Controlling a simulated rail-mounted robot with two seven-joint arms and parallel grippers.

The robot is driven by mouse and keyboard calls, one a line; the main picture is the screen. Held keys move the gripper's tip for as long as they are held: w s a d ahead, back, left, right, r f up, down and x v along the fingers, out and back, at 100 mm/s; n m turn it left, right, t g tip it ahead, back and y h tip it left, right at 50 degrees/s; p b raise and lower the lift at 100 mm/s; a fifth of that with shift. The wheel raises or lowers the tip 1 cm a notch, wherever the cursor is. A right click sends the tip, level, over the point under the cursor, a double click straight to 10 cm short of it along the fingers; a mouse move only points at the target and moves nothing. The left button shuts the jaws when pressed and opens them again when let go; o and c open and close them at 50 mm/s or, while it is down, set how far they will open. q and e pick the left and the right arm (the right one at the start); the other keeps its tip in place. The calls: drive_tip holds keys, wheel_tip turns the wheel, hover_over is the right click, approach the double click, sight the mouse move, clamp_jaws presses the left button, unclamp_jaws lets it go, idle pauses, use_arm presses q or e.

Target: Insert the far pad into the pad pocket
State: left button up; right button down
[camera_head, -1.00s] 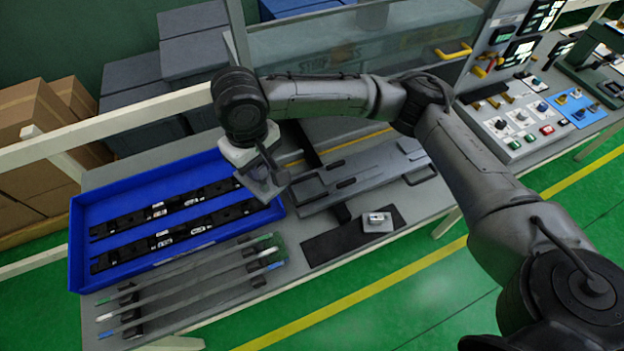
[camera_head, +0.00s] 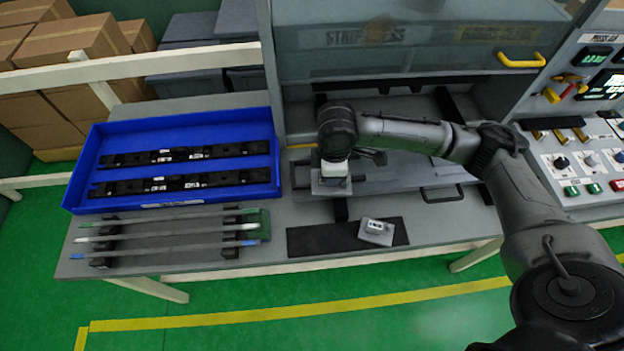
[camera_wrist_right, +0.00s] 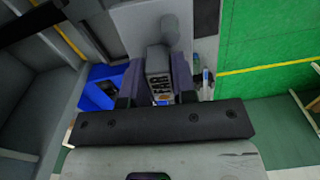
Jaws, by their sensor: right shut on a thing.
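My right gripper (camera_head: 333,172) is at the left end of the long grey fixture (camera_head: 400,180). It is shut on a pad, a light grey plate (camera_head: 330,187) with a raised block. In the right wrist view the block (camera_wrist_right: 159,72) sits between the two fingers and the plate (camera_wrist_right: 140,25) extends beyond them. From these views I cannot tell whether the plate touches the fixture. The pad pocket is not clearly seen. A second pad (camera_head: 376,231) lies on the dark mat (camera_head: 320,240) in front of the fixture. My left gripper is not in view.
A blue tray (camera_head: 95,190) with two black trim strips is at the left. Several thin rods (camera_head: 165,236) lie on black supports before it. A clear guard with a yellow handle (camera_head: 522,62) rises behind the fixture. A button panel (camera_head: 585,165) is at the right.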

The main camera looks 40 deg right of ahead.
drive_tip(key=shift+w+d+f+n, duration=0.1)
drive_tip(key=shift+d+f+n, duration=0.35)
drive_tip(key=shift+f, duration=0.45)
drive_tip(key=w+f, duration=0.2)
drive_tip(key=w, duration=0.1)
drive_tip(key=w+d+f, duration=0.1)
drive_tip(key=w+f, duration=0.1)
drive_tip(key=w, duration=0.2)
drive_tip(key=w+d+f+b, duration=0.1)
drive_tip(key=w+f, duration=0.1)
drive_tip(key=w, duration=0.1)
drive_tip(key=shift+w+d+f, duration=0.1)
drive_tip(key=shift+w+f, duration=0.15)
drive_tip(key=shift+w, duration=0.05)
drive_tip(key=shift+f, duration=2.05)
drive_tip(key=c, duration=0.9)
unclamp_jaws()
drive_tip(key=shift+f, duration=0.1)
